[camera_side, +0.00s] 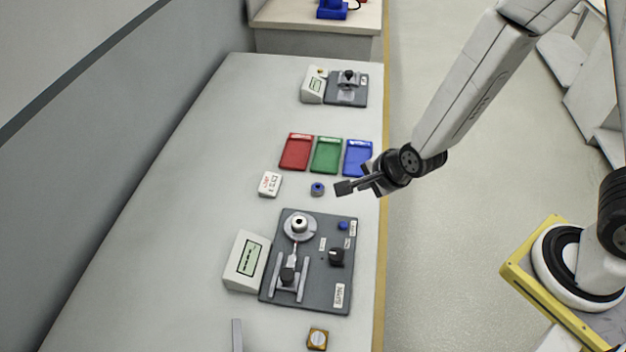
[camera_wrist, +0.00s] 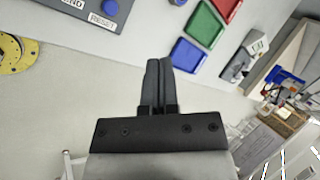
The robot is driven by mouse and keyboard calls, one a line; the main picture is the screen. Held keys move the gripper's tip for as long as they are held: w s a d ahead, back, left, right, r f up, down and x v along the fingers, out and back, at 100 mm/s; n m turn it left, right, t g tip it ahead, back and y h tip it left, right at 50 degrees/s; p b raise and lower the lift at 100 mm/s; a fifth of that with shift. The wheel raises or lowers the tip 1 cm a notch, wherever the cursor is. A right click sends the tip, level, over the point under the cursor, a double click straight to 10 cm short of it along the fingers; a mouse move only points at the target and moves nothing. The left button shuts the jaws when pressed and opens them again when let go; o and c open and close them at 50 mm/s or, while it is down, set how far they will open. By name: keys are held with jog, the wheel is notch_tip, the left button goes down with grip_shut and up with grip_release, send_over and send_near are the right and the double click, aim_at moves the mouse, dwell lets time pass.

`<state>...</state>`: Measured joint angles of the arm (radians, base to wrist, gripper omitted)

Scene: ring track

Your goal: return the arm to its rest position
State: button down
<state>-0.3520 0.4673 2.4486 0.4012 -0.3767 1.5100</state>
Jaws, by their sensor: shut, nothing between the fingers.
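My gripper (camera_side: 343,188) is at the end of my white arm, near the right edge of the long table. In the side view it hangs beside the small blue-topped ring piece (camera_side: 317,189) and below the blue tray (camera_side: 357,157). In the wrist view its two dark fingers (camera_wrist: 158,84) are together and hold nothing. My arm reaches in from the upper right, over the floor. The gripper looks apart from the objects around it; its exact height above the table is hard to tell.
The red tray (camera_side: 296,152) and green tray (camera_side: 326,155) stand beside the blue one. The grey track plate (camera_side: 318,270) with its display box (camera_side: 247,261) lies in front. A second device (camera_side: 347,89) is at the back. A white box (camera_side: 269,184) sits left of the ring piece.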

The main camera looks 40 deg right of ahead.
jog(key=s+d+r+n+g, duration=0.2)
jog(key=s+d+r+n, duration=0.1)
jog(key=n, duration=0.6)
jog(key=s+d+r+n+g, duration=0.2)
jog(key=s+d+r+n, duration=0.2)
jog(key=d+n, duration=0.3)
jog(key=shift+s+d+r+n+h, duration=0.15)
jog(key=shift+r+n+h, duration=0.25)
jog(key=shift+n, duration=0.6)
